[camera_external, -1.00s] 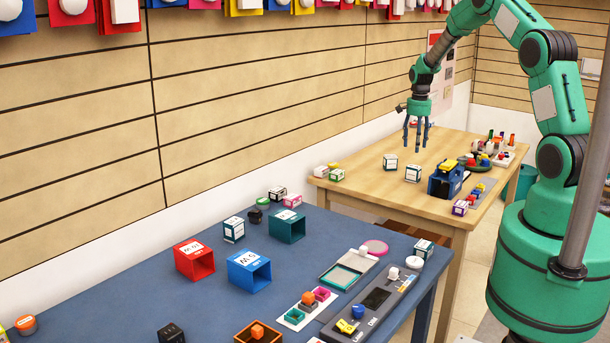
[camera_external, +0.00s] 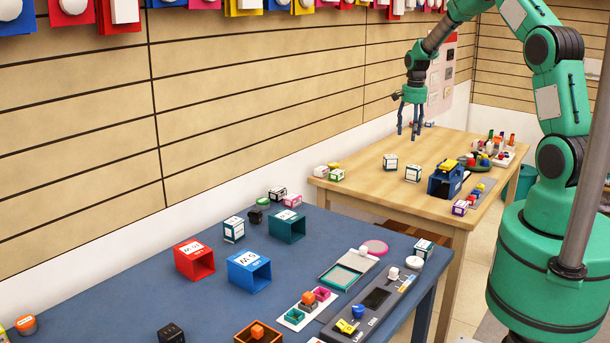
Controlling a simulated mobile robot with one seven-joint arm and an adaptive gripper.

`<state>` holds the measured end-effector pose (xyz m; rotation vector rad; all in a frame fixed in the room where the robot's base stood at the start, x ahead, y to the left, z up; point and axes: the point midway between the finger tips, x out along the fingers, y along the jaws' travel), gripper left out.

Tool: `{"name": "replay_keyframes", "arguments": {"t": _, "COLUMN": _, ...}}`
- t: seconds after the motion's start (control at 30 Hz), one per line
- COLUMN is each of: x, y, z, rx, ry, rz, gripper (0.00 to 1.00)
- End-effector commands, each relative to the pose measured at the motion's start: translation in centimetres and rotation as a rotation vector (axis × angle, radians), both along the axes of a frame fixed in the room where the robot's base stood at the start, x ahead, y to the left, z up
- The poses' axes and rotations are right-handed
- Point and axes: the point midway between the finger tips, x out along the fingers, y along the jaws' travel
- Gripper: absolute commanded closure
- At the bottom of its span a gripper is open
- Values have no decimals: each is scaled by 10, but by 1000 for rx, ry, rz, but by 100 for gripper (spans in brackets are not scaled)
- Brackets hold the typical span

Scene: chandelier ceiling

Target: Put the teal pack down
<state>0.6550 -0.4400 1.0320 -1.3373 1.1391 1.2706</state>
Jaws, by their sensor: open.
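My gripper (camera_external: 408,134) hangs fingers down above the wooden table, open and empty. Two white packs with dark teal edges stand upright on that table below it: one to the left (camera_external: 390,162) and one to the right (camera_external: 413,173). They are apart from each other and from my fingers. Similar packs stand at the wooden table's left corner (camera_external: 337,175), on the blue table's back (camera_external: 233,230) and at its right edge (camera_external: 424,248). I cannot tell which one is the task's teal pack.
The wooden table (camera_external: 365,182) has bare room around the two packs. A blue holder (camera_external: 445,180) with a yellow top stands to their right. The blue table (camera_external: 130,290) in front carries a red bin (camera_external: 194,262), a blue bin (camera_external: 249,272) and a teal bin (camera_external: 287,227).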

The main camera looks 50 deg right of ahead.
Motion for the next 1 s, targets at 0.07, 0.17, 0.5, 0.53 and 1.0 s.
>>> {"name": "replay_keyframes", "arguments": {"t": 0.07, "x": 2, "y": 22, "z": 29, "rx": -14, "ry": -17, "rz": 54, "gripper": 41}}
{"name": "replay_keyframes", "arguments": {"t": 0.17, "x": 1, "y": 51, "z": 62, "rx": -28, "ry": -35, "rz": 128, "gripper": 41}}
{"name": "replay_keyframes", "arguments": {"t": 0.5, "x": -25, "y": 154, "z": 163, "rx": -83, "ry": -98, "rz": 388, "gripper": 41}}
{"name": "replay_keyframes", "arguments": {"t": 0.53, "x": -29, "y": 162, "z": 171, "rx": -88, "ry": -103, "rz": 410, "gripper": 41}}
{"name": "replay_keyframes", "arguments": {"t": 1.0, "x": -112, "y": 291, "z": 263, "rx": -173, "ry": -192, "rz": 764, "gripper": 41}}
